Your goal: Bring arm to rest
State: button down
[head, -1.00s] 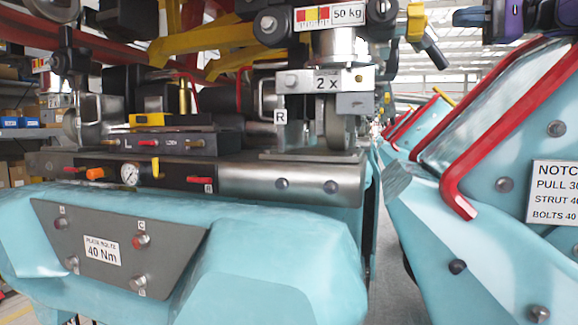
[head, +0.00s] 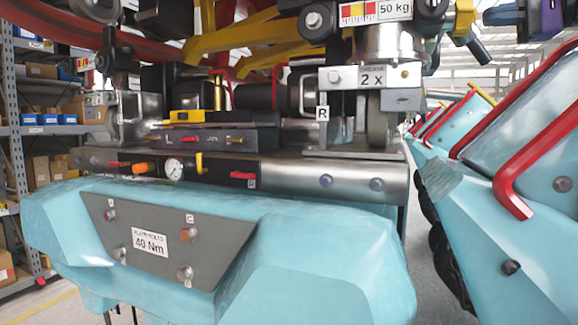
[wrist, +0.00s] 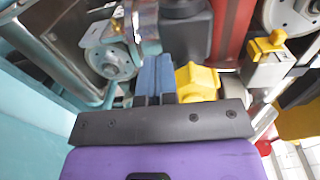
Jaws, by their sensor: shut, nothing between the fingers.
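My gripper (wrist: 154,66) shows in the wrist view beyond its purple body and dark plate. Its two blue-grey fingers lie side by side, shut, with nothing held. They point up the picture, among the coaster machinery, near a yellow block (wrist: 197,82) and a round metal wheel hub (wrist: 112,60). I cannot tell whether the fingertips touch anything.
The turquoise coaster car (head: 330,260) with its grey bolt plate (head: 165,240) fills the front. More turquoise cars with red bars (head: 540,150) stand at the right, a narrow floor gap between. Shelves with boxes (head: 40,130) stand at the left. A 50 kg device (head: 392,45) hangs above.

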jog(key=s+a+f+g+h, duration=0.1)
jog(key=s+a+f+h, duration=0.3)
jog(key=f, duration=0.5)
jog(key=s+a+f+h, duration=0.3)
jog(key=s+a+f, duration=0.15)
jog(key=f, duration=0.35)
jog(key=s+f+n+h, duration=0.1)
jog(key=s+f+h, duration=0.2)
jog(key=f, duration=0.4)
jog(key=s+d+f+n+h, duration=0.1)
jog(key=s+f+n+h, duration=0.1)
jog(key=s+f, duration=0.4)
jog(key=s+f+n+h, duration=0.2)
jog(key=s+f, duration=0.3)
jog(key=f, duration=0.4)
jog(key=shift+s+d+f+g+h, duration=0.2)
jog(key=shift+f+g+h, duration=0.2)
jog(key=shift+h, duration=0.5)
